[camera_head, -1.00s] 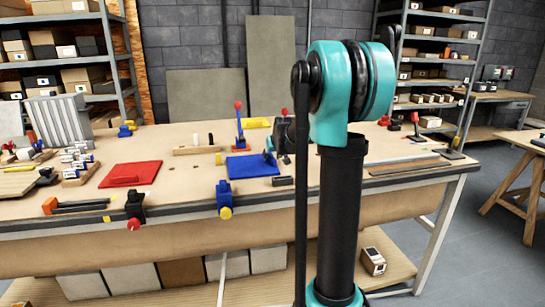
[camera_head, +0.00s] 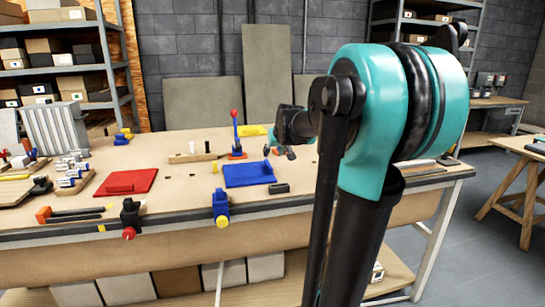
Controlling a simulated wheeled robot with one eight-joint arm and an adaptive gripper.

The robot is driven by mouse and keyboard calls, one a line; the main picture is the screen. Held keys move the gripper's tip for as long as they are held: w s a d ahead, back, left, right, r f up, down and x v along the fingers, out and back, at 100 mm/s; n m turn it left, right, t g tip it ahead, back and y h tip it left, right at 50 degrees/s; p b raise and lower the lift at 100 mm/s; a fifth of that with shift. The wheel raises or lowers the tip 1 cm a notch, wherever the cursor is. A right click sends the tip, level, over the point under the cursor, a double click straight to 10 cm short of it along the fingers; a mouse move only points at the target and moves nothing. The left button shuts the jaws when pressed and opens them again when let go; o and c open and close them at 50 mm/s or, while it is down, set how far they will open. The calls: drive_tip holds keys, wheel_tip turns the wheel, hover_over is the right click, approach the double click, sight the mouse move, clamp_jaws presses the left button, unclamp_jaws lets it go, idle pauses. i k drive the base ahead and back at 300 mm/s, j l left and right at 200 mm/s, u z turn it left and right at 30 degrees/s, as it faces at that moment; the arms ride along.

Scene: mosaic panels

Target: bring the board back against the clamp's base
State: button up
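A flat blue board (camera_head: 262,181) lies on the workbench, right of centre. A toggle clamp (camera_head: 235,133) with an upright lever and red knob stands just behind it. The clamp's base (camera_head: 237,155) is at the board's back edge; I cannot tell whether they touch. A second flat board, red (camera_head: 128,187), lies to the left. My gripper (camera_head: 281,151) is over the right back side of the blue board, small and dark, partly blended with my wrist. Whether its fingers are open or shut, or touch the board, is not clear.
A blue bench clamp (camera_head: 221,207) and a black one with a red knob (camera_head: 130,218) sit on the bench's front edge. A wooden strip (camera_head: 192,157) lies behind the boards. A small black block (camera_head: 279,188) is beside the blue board. My arm covers the bench's right part.

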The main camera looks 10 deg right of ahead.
sight(251, 173)
drive_tip(key=k+j, duration=0.1)
drive_tip(key=j, duration=0.8)
drive_tip(key=k+j, duration=0.15)
drive_tip(key=j, duration=0.25)
drive_tip(key=z, duration=0.05)
